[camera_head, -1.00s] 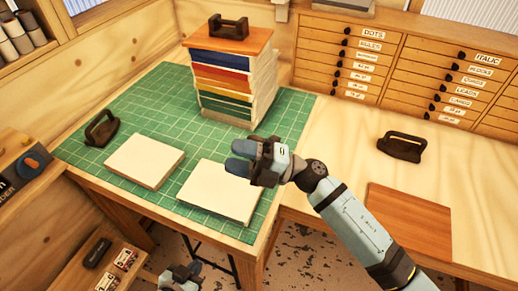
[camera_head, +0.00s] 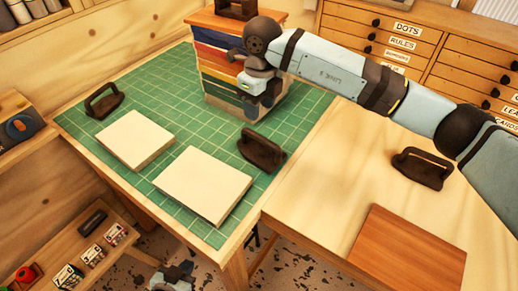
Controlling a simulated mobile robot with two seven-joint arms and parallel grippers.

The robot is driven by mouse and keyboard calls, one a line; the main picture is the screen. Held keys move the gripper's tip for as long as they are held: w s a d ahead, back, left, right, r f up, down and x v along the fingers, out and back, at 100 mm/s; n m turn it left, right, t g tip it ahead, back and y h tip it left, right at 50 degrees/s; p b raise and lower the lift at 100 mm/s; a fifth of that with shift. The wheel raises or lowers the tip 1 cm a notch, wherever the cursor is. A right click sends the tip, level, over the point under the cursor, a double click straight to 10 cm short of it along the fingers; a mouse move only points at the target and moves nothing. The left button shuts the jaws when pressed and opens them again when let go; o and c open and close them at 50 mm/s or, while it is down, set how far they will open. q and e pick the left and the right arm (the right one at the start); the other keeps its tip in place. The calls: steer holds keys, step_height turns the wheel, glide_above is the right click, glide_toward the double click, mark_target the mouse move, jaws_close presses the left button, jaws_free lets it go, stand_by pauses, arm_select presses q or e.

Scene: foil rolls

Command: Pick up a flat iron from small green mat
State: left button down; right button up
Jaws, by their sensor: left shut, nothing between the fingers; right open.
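A dark flat iron (camera_head: 262,152) rests on the right part of the green gridded mat (camera_head: 205,135), beside a pale block. A second dark flat iron (camera_head: 104,101) stands at the mat's left edge. A third flat iron (camera_head: 421,168) is on the bare wooden table to the right. A fourth (camera_head: 236,8), cut off by the top edge, sits on the book stack. My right gripper (camera_head: 254,104) hangs in front of the stack, open and empty, above and apart from the nearest iron; its fingers are partly hard to make out. My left gripper (camera_head: 172,278) is shut and empty, low at the bottom edge.
Two pale blocks (camera_head: 136,140) (camera_head: 203,185) lie on the mat. The book stack (camera_head: 225,65) stands at the back. A reddish-brown board (camera_head: 408,250) lies on the right table. Drawers (camera_head: 390,45) line the back. The table between mat and board is clear.

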mark_target(261, 136)
steer(key=f, duration=0.4)
steer(key=f+p, duration=0.1)
steer(key=f, duration=0.3)
steer(key=shift+w+d, duration=0.15)
steer(key=shift+w, duration=0.05)
steer(key=f+p, duration=0.1)
steer(key=f, duration=0.3)
steer(key=shift+s+f+p, duration=0.2)
steer(key=shift+f+p, duration=0.15)
steer(key=shift+p, duration=0.05)
steer(key=shift+f, duration=0.4)
jaws_close()
steer(key=shift+w+r, duration=0.1)
